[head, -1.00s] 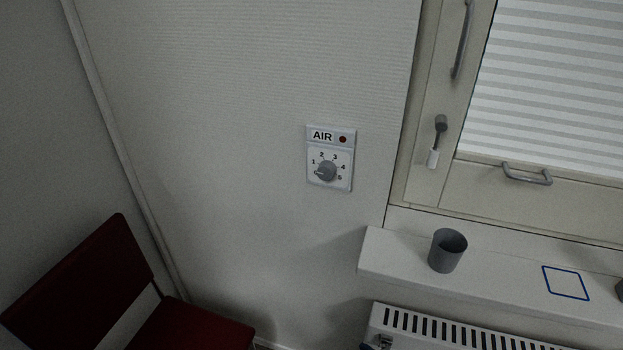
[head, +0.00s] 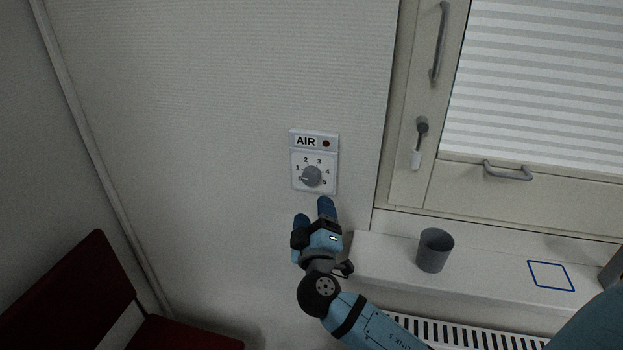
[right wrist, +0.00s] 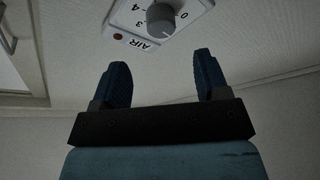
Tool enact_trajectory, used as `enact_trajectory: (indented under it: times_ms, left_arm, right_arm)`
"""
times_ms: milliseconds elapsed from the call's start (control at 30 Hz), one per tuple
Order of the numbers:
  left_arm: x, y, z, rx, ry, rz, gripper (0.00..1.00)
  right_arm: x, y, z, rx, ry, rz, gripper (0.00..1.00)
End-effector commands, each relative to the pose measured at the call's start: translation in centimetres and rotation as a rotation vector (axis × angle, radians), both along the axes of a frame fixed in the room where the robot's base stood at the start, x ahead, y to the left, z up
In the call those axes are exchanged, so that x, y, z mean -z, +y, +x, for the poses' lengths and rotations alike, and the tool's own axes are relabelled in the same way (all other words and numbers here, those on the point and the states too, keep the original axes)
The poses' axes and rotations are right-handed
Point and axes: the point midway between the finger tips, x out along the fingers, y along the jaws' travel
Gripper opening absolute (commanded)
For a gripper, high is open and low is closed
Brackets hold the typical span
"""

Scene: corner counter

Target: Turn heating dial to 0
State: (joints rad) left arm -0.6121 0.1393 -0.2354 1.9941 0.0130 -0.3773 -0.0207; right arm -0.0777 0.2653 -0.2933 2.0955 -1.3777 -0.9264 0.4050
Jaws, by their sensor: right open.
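A white wall panel (head: 300,158) is marked AIR, has a small red light and carries a grey round dial (head: 312,176) with a scale from 0 to 5. I cannot clearly read the setting. No dial marked heating shows. My right gripper (head: 313,211) is open and empty, just below the panel, its two blue fingers pointing up towards it. In the right wrist view the dial (right wrist: 161,18) lies beyond the gap between the open fingertips (right wrist: 162,66), apart from both. My left gripper is not in view.
A grey cup (head: 434,251) stands on the window sill (head: 485,266), left of a blue square outline (head: 551,275). A radiator (head: 470,333) is under the sill. A dark red chair (head: 75,285) is at lower left. The wall around the panel is clear.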

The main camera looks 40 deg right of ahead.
Motion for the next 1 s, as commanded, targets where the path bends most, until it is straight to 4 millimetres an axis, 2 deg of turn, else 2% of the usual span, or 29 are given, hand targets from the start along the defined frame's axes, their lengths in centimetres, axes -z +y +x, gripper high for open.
enact_trajectory:
  times_ms: [33, 200, 400, 600, 833, 867, 1000]
  left_arm:
    - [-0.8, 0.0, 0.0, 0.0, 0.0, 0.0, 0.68]
    - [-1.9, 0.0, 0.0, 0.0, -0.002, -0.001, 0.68]
    - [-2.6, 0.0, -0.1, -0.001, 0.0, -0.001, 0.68]
    - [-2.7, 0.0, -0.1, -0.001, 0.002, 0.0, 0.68]
    - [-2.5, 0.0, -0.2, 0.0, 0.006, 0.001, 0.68]
    - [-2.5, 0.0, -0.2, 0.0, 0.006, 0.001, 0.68]
    - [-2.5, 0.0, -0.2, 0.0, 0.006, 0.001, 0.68]
  right_arm:
    - [-0.8, -0.7, 1.0, 0.001, -0.001, -0.002, 0.68]
    - [-1.6, -2.4, 3.9, 0.001, 0.0, -0.003, 0.68]
    - [-2.0, -3.9, 6.3, -0.001, 0.001, -0.002, 0.68]
    - [-2.2, -4.5, 7.1, -0.001, 0.001, 0.001, 0.68]
    - [-2.1, -4.5, 7.2, -0.001, 0.001, 0.001, 0.68]
    - [-2.1, -4.5, 7.1, -0.001, 0.001, 0.001, 0.66]
    - [-2.1, -4.5, 7.1, -0.001, 0.001, 0.001, 0.34]
